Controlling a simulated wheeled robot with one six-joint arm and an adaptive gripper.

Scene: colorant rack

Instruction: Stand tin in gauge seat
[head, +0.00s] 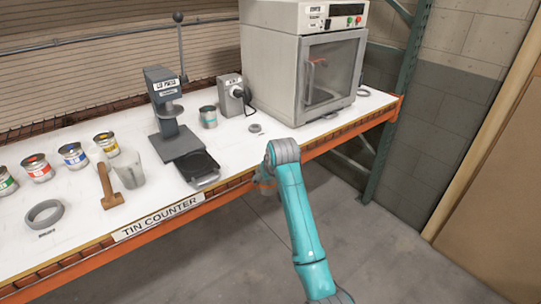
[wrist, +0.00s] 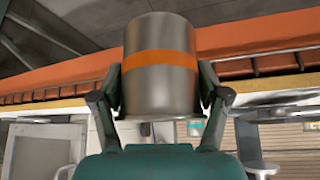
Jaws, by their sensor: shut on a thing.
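My gripper (wrist: 160,88) is shut on a metal tin (wrist: 160,30) with an orange band, its fingers on either side of the tin. In the head view the tin (head: 266,184) is small and partly hidden by my arm, off the front edge of the counter. A large grey ring (head: 31,217) lies at the counter's left, with a small unreadable label in front. A small grey ring (head: 255,128) lies near the oven-like cabinet. I cannot tell which ring, if either, is the gauge seat.
The white counter (head: 75,235) has an orange front beam. On it stand a lever press (head: 165,105), a teal-banded tin (head: 208,117), a small grey device (head: 231,92), a cabinet (head: 290,60), a wooden mallet (head: 108,187), a clear cup (head: 130,168) and several colorant tins (head: 73,155).

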